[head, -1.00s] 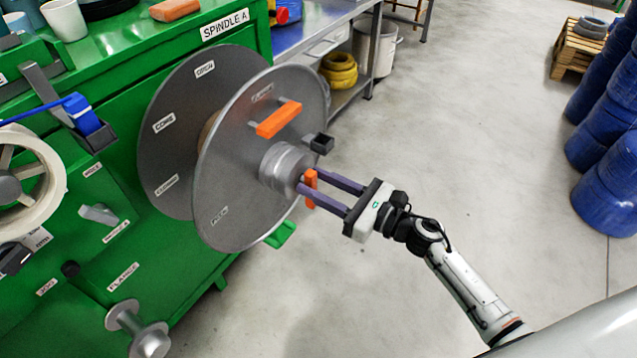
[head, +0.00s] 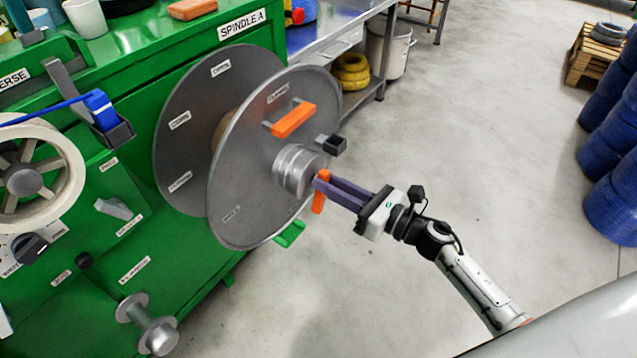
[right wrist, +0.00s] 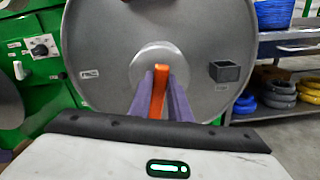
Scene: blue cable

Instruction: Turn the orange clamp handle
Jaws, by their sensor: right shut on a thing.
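The orange clamp handle (head: 319,198) sits at the centre of the grey hub (head: 296,170) on the front of the large grey reel flange (head: 245,150). My right gripper (head: 324,184) comes from the right, its purple fingers closed on the handle. In the right wrist view the orange clamp handle (right wrist: 159,90) stands upright between the two fingers (right wrist: 160,95), in front of the hub. The fingers hide part of the handle's sides. My left gripper is in neither current view.
A second orange bar (head: 293,120) and a black square socket (head: 331,145) stick out from the flange. The green machine (head: 130,70) stands behind the reel. A blue cable (head: 45,108) runs to a guide at left.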

